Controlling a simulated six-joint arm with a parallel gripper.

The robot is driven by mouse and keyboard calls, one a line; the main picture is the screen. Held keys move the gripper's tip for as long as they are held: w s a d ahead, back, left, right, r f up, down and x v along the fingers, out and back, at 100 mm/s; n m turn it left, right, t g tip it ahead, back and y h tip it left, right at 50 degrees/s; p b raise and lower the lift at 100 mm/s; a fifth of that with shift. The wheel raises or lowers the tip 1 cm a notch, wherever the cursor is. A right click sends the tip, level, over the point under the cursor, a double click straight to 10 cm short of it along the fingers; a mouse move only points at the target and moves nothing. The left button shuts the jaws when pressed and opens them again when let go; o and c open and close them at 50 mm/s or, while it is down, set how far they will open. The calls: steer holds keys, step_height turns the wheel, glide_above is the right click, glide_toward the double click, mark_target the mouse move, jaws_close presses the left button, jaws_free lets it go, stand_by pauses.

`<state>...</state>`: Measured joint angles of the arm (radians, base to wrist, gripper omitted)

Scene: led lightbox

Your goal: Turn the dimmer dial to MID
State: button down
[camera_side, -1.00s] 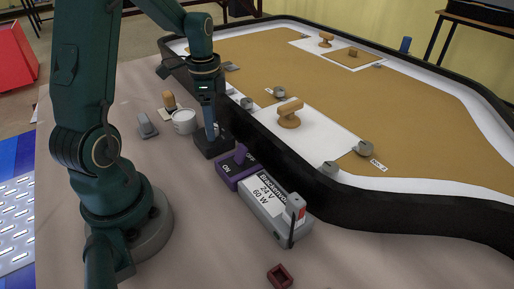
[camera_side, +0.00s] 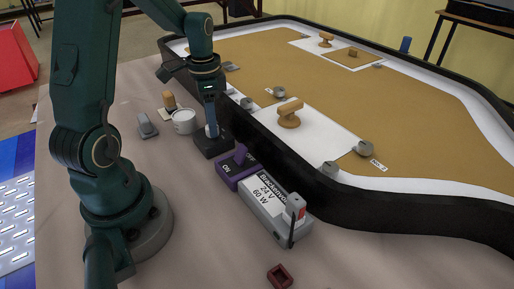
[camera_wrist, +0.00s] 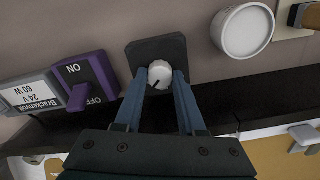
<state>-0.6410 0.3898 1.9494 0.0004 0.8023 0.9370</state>
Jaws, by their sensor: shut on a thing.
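The dimmer is a dark box (camera_side: 214,148) on the table beside the lightbox's black rim; it also shows in the wrist view (camera_wrist: 143,51). Its round white dial (camera_wrist: 160,75) carries a dark pointer mark near its lower left edge in the wrist view. My gripper (camera_wrist: 159,82) is shut on the dial, with one blue finger on each side of it. In the side view my gripper (camera_side: 212,132) points down onto the box and mostly hides the dial. No MID mark can be read in either view.
A purple ON/OFF switch (camera_side: 228,175) stands next to the dimmer, then a grey 24 V 60 W power unit (camera_side: 262,205). A white round cup-like thing (camera_side: 184,122) is on the other side. The lightbox rim (camera_side: 290,160) runs close behind.

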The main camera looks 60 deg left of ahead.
steer(key=n, duration=0.4)
steer(key=shift+n, duration=2.6)
steer(key=c, duration=0.5)
jaws_free()
steer(key=shift+r, duration=2.65)
